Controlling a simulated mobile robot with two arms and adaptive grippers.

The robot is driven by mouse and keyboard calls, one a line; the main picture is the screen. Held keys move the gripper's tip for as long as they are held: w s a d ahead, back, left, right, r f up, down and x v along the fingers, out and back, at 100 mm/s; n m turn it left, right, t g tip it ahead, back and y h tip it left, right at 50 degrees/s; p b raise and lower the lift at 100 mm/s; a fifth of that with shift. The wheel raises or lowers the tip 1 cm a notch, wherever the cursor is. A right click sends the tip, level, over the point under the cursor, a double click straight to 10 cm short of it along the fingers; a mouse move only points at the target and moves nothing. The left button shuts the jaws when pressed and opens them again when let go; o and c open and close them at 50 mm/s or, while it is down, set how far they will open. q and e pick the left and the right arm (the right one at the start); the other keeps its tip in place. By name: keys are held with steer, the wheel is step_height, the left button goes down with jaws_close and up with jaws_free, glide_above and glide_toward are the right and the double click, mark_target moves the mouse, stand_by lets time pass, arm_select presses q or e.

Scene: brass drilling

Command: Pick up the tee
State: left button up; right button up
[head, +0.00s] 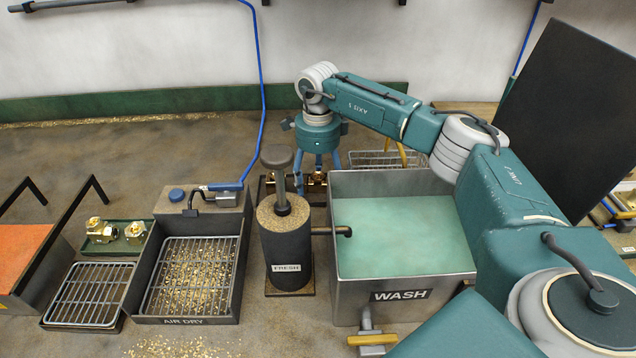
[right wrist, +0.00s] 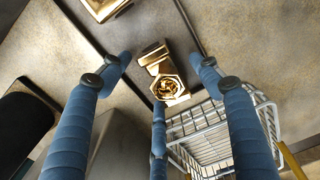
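My right gripper (head: 320,172) points down behind the wash tank, over a dark tray that holds brass fittings (head: 317,180). In the right wrist view its blue fingers (right wrist: 165,95) are spread apart and empty. A shiny brass fitting with a hex end (right wrist: 168,82) lies on the tray between the fingers, apart from them as far as I can tell. It looks like the tee, but its full shape is not clear. A second brass fitting (right wrist: 103,6) is cut off at the top edge of that view. My left gripper is not in view.
A wire basket (right wrist: 205,122) stands close beside the right gripper's fingers. The wash tank (head: 400,296) and the black FRESH cylinder (head: 286,252) stand in front of it. At left are the AIR DRY tray (head: 187,320) and a green tray (head: 117,246) with brass fittings.

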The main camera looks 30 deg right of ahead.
jaws_close()
steer(key=shift+w, duration=0.1)
steer(key=shift+r, duration=0.15)
